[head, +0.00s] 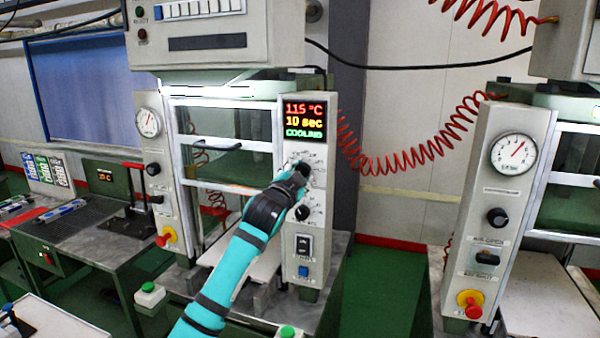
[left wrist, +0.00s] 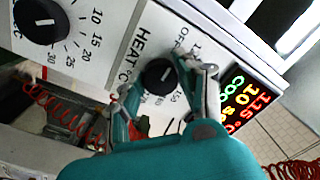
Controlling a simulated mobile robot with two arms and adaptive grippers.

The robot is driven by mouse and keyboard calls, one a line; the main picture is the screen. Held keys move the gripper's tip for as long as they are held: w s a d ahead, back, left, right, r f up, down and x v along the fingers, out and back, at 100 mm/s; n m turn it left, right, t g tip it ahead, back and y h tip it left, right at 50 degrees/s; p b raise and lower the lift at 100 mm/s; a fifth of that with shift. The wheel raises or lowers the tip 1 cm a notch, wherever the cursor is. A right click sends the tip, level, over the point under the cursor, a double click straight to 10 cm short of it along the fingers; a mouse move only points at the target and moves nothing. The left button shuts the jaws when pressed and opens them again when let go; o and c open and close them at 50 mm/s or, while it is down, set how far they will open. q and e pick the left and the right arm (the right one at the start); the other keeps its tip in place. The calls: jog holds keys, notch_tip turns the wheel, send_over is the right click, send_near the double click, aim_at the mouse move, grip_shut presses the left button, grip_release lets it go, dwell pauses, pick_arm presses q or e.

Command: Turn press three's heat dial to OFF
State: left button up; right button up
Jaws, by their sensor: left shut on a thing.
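The heat dial (head: 304,168) is a black knob on the white front panel of the middle press, below its display (head: 305,120). The display reads 115 °C, 10 sec and a green word like "COOLING". In the left wrist view the dial (left wrist: 159,77) sits beside the printed "HEAT °C", with "OFF" printed above it. A white mark shows on the knob; its exact setting is hard to read. My left gripper (head: 297,180) is shut on the dial, its fingers (left wrist: 165,88) on either side of it. They hide part of the scale. My right gripper is out of view.
A second black dial (head: 302,212), numbered in the left wrist view (left wrist: 40,20), sits just below. A rocker switch (head: 304,244) and blue button (head: 303,271) are lower. A red coiled hose (head: 400,160) hangs to the right. Another press (head: 497,190) stands at right.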

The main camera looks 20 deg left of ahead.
pick_arm(q)
jog(key=o, duration=0.8)
jog(key=shift+r, duration=0.3)
jog(key=o, duration=0.3)
jog(key=shift+f, duration=0.15)
jog(key=shift+o, duration=0.2)
jog(key=shift+s+f, duration=0.1)
jog(key=shift+s, duration=0.25)
jog(key=s, duration=1.1)
jog(key=shift+s, duration=0.2)
